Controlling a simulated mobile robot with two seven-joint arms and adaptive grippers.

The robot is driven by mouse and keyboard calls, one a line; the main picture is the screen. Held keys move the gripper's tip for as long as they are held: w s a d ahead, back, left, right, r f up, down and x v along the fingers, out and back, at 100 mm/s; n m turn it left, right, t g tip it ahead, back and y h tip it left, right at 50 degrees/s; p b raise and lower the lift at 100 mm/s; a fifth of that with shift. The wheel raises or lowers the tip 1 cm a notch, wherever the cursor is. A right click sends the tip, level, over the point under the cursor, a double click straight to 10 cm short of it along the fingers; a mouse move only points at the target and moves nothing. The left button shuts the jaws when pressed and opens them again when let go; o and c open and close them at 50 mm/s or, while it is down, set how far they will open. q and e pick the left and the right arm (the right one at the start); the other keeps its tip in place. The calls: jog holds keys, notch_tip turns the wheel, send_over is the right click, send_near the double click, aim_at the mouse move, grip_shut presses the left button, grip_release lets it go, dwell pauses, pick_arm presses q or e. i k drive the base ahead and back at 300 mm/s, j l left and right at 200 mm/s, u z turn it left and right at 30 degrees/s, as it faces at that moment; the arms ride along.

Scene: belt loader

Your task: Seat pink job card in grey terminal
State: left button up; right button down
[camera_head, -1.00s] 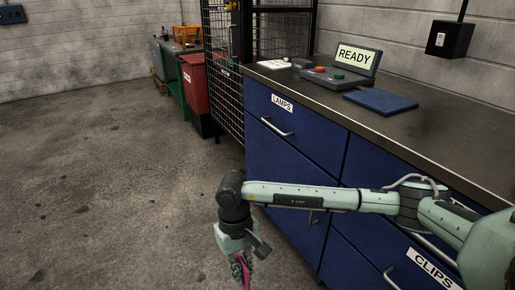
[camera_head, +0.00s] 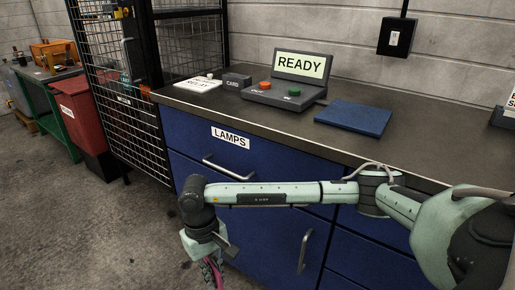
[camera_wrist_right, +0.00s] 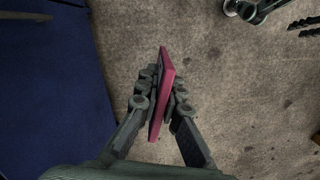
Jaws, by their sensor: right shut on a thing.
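The pink job card (camera_wrist_right: 162,92) is held between the fingers of my right gripper (camera_wrist_right: 160,95), which is shut on it. The card stands edge-on to the wrist camera, slightly tilted. In the head view my right gripper (camera_head: 212,270) hangs low in front of the blue cabinet, pointing down, and only a little pink shows. The grey terminal (camera_head: 270,95) stands on the counter, well above and beyond the gripper. Its screen reads READY, with an orange and a green button below. A small grey block marked CARD (camera_head: 233,84) sits at its left.
A white labelled pad (camera_head: 198,83) and a dark blue plate (camera_head: 354,118) flank the terminal on the counter (camera_head: 420,145). The cabinet front and handles are close to my right arm. Dark jointed parts at the wrist view's upper right look like my left gripper (camera_wrist_right: 262,12).

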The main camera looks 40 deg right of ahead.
aim_at(310, 72)
jog(key=i+j+z, duration=0.2)
jog(key=z, duration=0.2)
jog(key=i+j+z, duration=0.65)
jog(key=z, duration=0.15)
jog(key=i+j+z, duration=0.15)
jog(key=j+z, duration=0.2)
jog(key=i+j+z, duration=0.2)
jog(key=j, duration=0.3)
jog(key=j+z, duration=0.2)
jog(key=j, duration=0.25)
